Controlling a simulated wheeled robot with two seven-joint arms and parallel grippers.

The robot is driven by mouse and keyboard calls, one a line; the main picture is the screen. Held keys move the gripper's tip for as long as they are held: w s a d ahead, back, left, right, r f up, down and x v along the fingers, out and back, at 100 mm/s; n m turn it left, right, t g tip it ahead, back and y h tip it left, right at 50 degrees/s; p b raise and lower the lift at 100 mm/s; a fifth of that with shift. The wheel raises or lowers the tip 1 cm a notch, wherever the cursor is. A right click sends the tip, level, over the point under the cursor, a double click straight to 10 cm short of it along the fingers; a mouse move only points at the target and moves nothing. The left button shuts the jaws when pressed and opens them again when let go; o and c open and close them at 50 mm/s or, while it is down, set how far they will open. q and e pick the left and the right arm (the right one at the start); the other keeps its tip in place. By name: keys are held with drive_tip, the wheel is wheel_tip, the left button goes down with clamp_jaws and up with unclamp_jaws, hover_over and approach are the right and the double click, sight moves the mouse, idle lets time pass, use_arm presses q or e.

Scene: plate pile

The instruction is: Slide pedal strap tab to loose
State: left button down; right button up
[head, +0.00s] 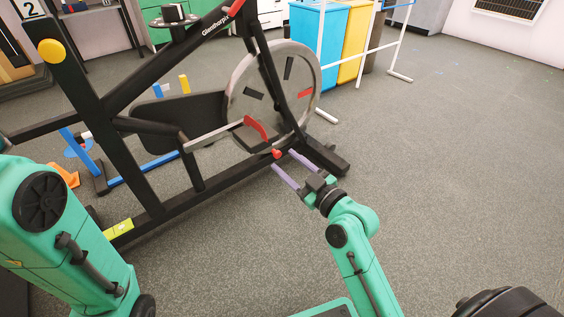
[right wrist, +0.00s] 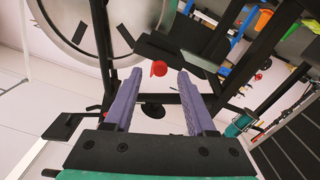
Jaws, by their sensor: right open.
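A small red tab (head: 277,153) sits low on the black exercise bike (head: 155,190), below its grey flywheel (head: 300,75). In the right wrist view the red tab (right wrist: 158,69) hangs at the lower edge of a dark block. My right gripper (head: 284,161) is open, its two purple fingers pointing at the tab. In the right wrist view the gripper (right wrist: 160,73) has one finger on each side of the tab, with gaps on both sides. Whether the fingertips reach level with it I cannot tell. My left arm shows at the left; its gripper is out of view.
A red piece (head: 256,128) shows against the flywheel. The bike's black foot (head: 325,157) lies close beyond my right gripper. Blue and yellow bins (head: 317,45) and a white frame (head: 368,40) stand behind. The grey floor (head: 460,150) at right is clear.

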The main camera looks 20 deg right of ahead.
sight(276, 153)
drive_tip(key=x, duration=0.2)
drive_tip(key=shift+w+a, duration=0.1)
drive_tip(key=shift+w, duration=0.2)
clamp_jaws()
idle(1.2)
